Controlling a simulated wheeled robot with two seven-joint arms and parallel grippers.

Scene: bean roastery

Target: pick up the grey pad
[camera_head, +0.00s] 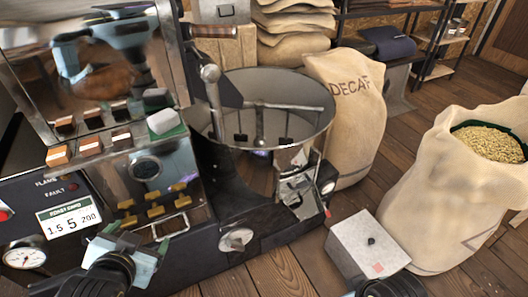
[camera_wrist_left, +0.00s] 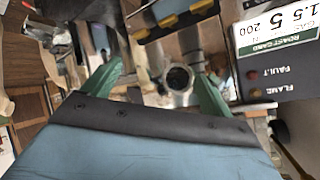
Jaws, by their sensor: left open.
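The grey pad (camera_head: 163,121), pale on top with a green edge below, lies on the ledge of the roasting machine at the right end of a row of small blocks. My left gripper (camera_head: 137,240) is low in front of the machine, below the pad and apart from it. In the left wrist view its two green fingers (camera_wrist_left: 160,88) are spread with nothing held between them. I cannot make out the pad in the wrist view. Only a dark part of my right arm shows at the bottom right of the head view.
Orange-brown blocks (camera_head: 90,146) sit left of the pad, before a shiny reflecting panel. Yellow levers (camera_head: 155,212) and a label card (camera_head: 69,217) are near my left gripper. The round cooling tray (camera_head: 318,132), a pale box (camera_head: 365,245) and sacks stand to the right.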

